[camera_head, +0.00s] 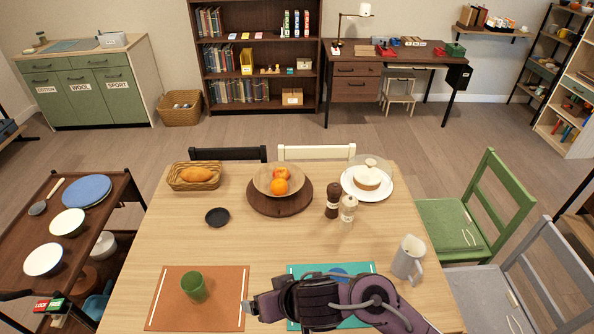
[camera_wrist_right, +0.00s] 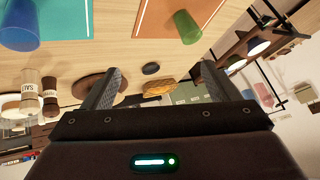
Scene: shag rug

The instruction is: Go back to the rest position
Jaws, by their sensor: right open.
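My right gripper (camera_head: 250,306) is over the front of the dining table (camera_head: 200,250), and its arm comes in from the bottom right in the head view. It points left, between the orange placemat (camera_head: 163,313) and the teal placemat (camera_head: 367,267). In the right wrist view its two fingers (camera_wrist_right: 157,78) stand wide apart with nothing between them. A green cup (camera_head: 193,287) stands on the orange mat, left of the gripper; it also shows in the wrist view (camera_wrist_right: 187,28). A blue cup (camera_wrist_right: 20,25) is on the teal mat, mostly hidden behind my arm in the head view. My left gripper is out of view.
A grey mug (camera_head: 408,258) stands right of my arm. Pepper (camera_head: 332,199) and salt (camera_head: 348,208) shakers, a fruit bowl (camera_head: 264,180), a bread basket (camera_head: 180,178) and a black dish (camera_head: 217,217) stand farther back. The table's middle is clear. Chairs (camera_head: 460,215) are at the right.

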